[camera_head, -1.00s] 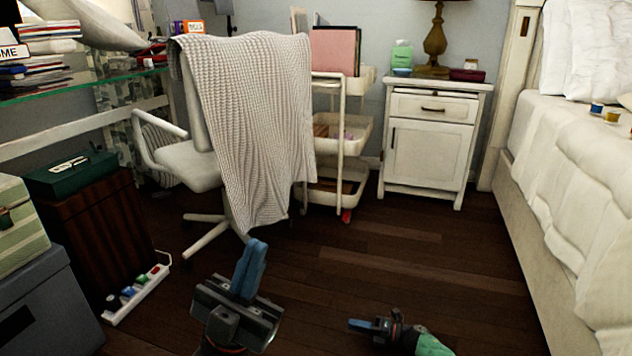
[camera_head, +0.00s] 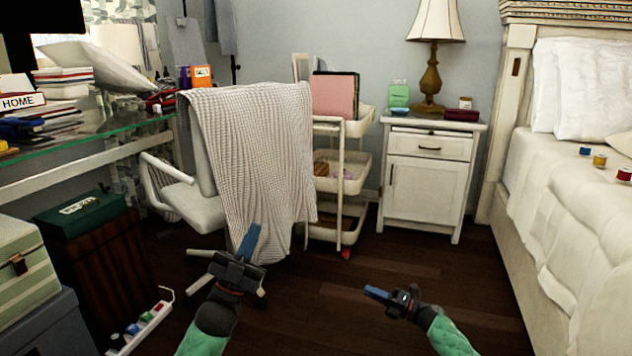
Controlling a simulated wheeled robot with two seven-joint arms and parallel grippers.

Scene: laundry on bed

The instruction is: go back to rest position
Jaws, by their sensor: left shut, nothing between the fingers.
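My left gripper (camera_head: 248,243) is low in the middle of the head view, in front of the chair and over the dark floor. Its blue fingers are together, with nothing between them. My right gripper (camera_head: 376,294) is to the right of it, also over the bare floor, with its blue fingers pointing left. I see it edge-on, so whether its fingers are apart does not show. No object shows at its tips.
A white office chair draped with a knitted blanket (camera_head: 262,150) stands ahead. A three-tier cart (camera_head: 352,184) and a white nightstand (camera_head: 428,181) are behind it. The bed (camera_head: 570,235) is at right. Boxes and a power strip (camera_head: 143,328) are at left. Floor between is clear.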

